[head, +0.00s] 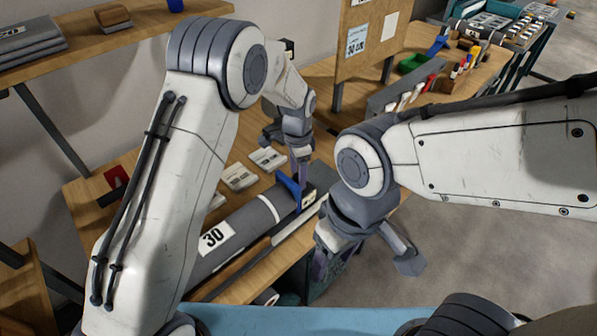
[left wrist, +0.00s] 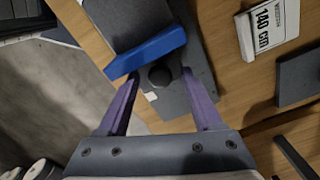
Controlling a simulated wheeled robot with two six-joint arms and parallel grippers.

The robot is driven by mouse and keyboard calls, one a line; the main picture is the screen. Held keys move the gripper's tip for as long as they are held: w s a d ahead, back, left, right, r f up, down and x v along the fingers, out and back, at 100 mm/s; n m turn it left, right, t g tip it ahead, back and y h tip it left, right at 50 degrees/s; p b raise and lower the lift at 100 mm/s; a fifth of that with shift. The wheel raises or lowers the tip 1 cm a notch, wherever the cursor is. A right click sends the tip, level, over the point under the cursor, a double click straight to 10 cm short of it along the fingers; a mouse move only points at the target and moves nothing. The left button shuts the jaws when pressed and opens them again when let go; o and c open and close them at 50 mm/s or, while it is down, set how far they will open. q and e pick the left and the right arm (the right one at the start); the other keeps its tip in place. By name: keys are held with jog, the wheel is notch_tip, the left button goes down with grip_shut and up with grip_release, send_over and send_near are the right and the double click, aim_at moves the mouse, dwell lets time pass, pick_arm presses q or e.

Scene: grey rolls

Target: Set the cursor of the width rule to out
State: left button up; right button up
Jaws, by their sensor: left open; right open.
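A grey roll (head: 238,233) with a white "30" label and a pale band lies along the wooden bench. A blue piece (head: 290,187) stands at its far part; in the left wrist view a blue bar (left wrist: 150,53) crosses the end of a dark grey body. Beyond it is a dark round knob (left wrist: 162,76) on a grey plate (left wrist: 198,62). I cannot tell surely which part is the width rule's cursor. My left gripper (left wrist: 160,80) is open, its purple fingers on either side of the knob; contact is unclear. My right gripper (head: 328,268) is open, low at the bench's front edge.
White cards (head: 240,176) lie behind the roll; one reading "140 gsm" (left wrist: 268,27) is near the left gripper. Floor is open at right.

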pick_arm(q)
grip_shut()
dwell(1.4)
